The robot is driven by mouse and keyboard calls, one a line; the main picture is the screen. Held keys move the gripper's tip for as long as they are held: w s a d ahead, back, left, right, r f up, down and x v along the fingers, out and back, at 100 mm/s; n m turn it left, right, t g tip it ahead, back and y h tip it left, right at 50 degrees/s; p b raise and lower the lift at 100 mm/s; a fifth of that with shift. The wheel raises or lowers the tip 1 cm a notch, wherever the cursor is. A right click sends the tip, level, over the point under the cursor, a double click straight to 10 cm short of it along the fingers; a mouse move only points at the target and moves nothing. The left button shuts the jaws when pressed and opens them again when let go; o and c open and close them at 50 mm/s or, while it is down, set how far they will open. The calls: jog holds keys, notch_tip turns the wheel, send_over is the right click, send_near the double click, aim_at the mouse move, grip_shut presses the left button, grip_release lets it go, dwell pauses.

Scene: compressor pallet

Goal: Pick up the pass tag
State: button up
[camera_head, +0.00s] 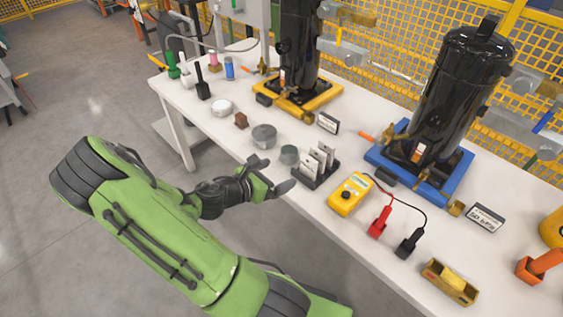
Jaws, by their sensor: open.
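Several pale upright tags (309,168) stand in a dark rack (312,184) near the front edge of the white table, at the middle of the view. They are too small to read, so I cannot tell which is the pass tag. My gripper (278,174) is open and empty, at the table's front edge just left of the rack. Its fingers point toward the rack and appear apart from the tags.
Grey round containers (264,136) stand behind my gripper. A yellow meter (350,194) with red and black probes lies right of the rack. Black compressors stand on a yellow pallet (318,104) and a blue pallet (447,190). A yellow mesh fence (390,52) runs behind.

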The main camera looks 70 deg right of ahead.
aim_at(307, 162)
jog(key=b+x, duration=0.2)
jog(key=x, duration=0.6)
jog(key=b+x, duration=0.2)
jog(key=x, duration=0.6)
jog(key=shift+a+f+b, duration=0.15)
jog(key=shift+f+b, duration=0.05)
jog(key=shift+b, duration=0.2)
jog(key=shift+r, duration=0.1)
jog(key=shift+c, duration=0.2)
jog(key=c, duration=1)
notch_tip(307, 162, up, 10)
jog(key=p, duration=0.5)
